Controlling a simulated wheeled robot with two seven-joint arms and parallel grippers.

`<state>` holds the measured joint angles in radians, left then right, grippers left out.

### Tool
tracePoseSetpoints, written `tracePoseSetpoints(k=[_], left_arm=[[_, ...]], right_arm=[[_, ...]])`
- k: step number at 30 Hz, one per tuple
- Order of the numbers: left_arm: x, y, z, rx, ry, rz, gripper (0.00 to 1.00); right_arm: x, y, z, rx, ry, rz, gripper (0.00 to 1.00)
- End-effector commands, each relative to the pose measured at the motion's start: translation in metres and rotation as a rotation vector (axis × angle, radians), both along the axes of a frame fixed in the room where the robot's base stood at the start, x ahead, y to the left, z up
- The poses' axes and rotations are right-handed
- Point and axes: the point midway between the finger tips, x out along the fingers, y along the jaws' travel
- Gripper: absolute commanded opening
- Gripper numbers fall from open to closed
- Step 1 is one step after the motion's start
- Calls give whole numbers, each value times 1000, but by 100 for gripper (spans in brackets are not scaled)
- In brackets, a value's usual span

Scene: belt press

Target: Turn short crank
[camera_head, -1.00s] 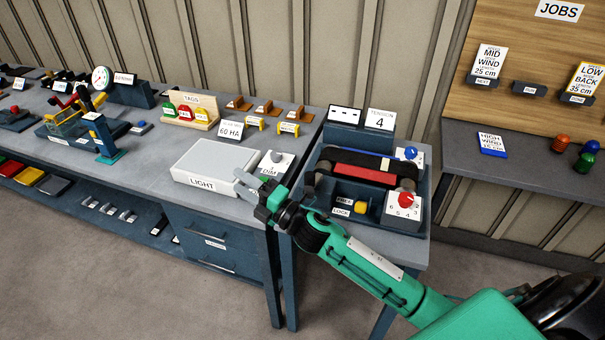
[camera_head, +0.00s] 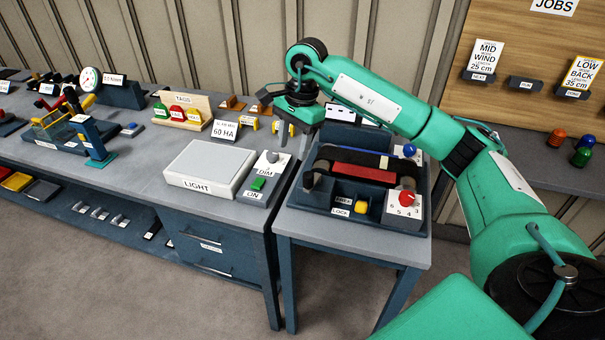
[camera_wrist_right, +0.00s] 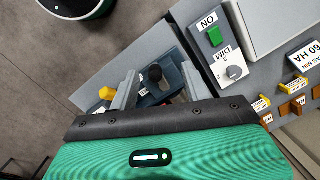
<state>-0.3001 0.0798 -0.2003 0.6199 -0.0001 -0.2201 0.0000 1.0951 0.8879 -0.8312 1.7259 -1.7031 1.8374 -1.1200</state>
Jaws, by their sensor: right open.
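The belt press (camera_head: 345,213) stands on the small right table, with a belt of dark and red bands (camera_head: 362,172) along its top. No part is clearly readable as the short crank. A dark rounded post (camera_head: 320,168) stands at the belt's left end. My right gripper (camera_head: 293,135) is open and points down above the press's rear left corner. In the right wrist view a dark upright knob (camera_wrist_right: 155,73) appears between the open fingers (camera_wrist_right: 160,70), apart from them; I cannot tell if it is the crank. My left gripper is out of view.
A red knob (camera_head: 407,198), a blue knob (camera_head: 409,150) and a yellow lock button (camera_head: 361,207) are on the press. The light box (camera_head: 210,165), dim knob (camera_head: 272,157) and green ON switch (camera_head: 258,183) lie left. My right arm crosses above the press's back.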

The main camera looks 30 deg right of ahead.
Motion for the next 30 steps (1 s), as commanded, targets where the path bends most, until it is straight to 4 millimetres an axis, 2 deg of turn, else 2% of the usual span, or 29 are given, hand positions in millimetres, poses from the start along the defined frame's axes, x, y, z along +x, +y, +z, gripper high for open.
tracePoseSetpoints(k=[1,4,7,11,14,24,30], left_arm=[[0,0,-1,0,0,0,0],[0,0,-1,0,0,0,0],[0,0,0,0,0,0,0],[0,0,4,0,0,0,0],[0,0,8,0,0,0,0],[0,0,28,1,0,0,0],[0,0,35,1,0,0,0]], right_arm=[[-1,-16,8,-59,1,-2,48],[-3,-37,18,-138,10,-4,48],[-5,-45,20,-168,18,-3,48],[-5,-45,9,-171,21,-3,48],[-6,-45,-6,-170,23,-3,48],[-6,-44,-76,-167,24,-4,48],[-5,-44,-105,-167,21,-5,48]])
